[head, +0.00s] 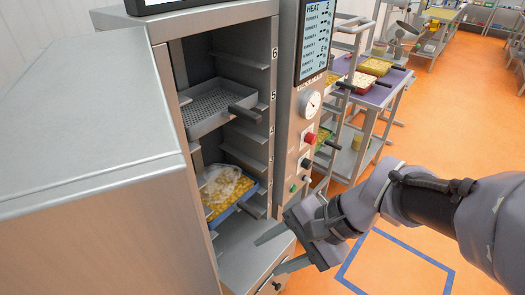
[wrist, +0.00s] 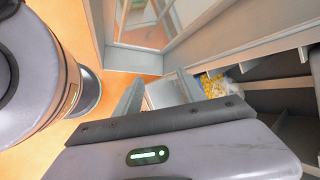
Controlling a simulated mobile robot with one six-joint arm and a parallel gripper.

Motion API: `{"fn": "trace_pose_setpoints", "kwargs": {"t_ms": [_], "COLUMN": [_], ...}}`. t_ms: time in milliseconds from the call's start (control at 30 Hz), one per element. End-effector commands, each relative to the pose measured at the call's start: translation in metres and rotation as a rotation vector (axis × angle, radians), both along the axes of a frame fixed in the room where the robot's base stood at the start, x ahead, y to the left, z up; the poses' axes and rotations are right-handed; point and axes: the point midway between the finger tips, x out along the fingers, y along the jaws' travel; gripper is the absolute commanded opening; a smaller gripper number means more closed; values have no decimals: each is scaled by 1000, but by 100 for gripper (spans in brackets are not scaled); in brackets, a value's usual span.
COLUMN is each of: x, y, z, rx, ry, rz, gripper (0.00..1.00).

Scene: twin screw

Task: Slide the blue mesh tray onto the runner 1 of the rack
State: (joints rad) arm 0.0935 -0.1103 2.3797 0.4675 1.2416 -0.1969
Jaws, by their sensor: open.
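The blue tray (head: 237,207) sits low inside the open steel rack cabinet (head: 166,110) in the head view. It holds yellow pieces under a crumpled clear film, and only part of its blue rim shows. Whether its base is mesh cannot be seen. My gripper (head: 268,256) is open and empty in front of the cabinet's lower opening, to the lower right of the tray and apart from it. In the wrist view my open gripper (wrist: 160,82) shows both fingers, with the tray's yellow contents (wrist: 213,87) beyond the right finger. The tray's exact runner is hard to read.
A grey perforated tray (head: 207,110) with a dark handle sits higher in the cabinet. A control panel (head: 303,120) with a gauge and buttons stands right of the opening. Behind it is a trolley (head: 366,92) with food trays.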

Motion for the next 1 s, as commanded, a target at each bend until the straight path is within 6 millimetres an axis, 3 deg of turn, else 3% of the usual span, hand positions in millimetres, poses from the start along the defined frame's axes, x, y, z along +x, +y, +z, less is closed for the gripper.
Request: {"fn": "trace_pose_setpoints", "kwargs": {"t_ms": [167, 233, 300, 400, 533, 633, 733, 1000], "x": [64, 103, 143, 184, 206, 211, 219, 266], "y": [30, 33, 26, 5, -19, -27, -20, 43], "z": [-42, -71, -110, -168, -221, -239, -244, -256], "rx": [359, 523, 690, 856, 962, 990, 995, 993], "ry": [277, 376, 459, 515, 533, 532, 532, 532], "rz": [-208, -343, -511, -731, -918, -980, -990, -984], "gripper": [47, 47, 47, 47, 47, 47, 47, 47]}}
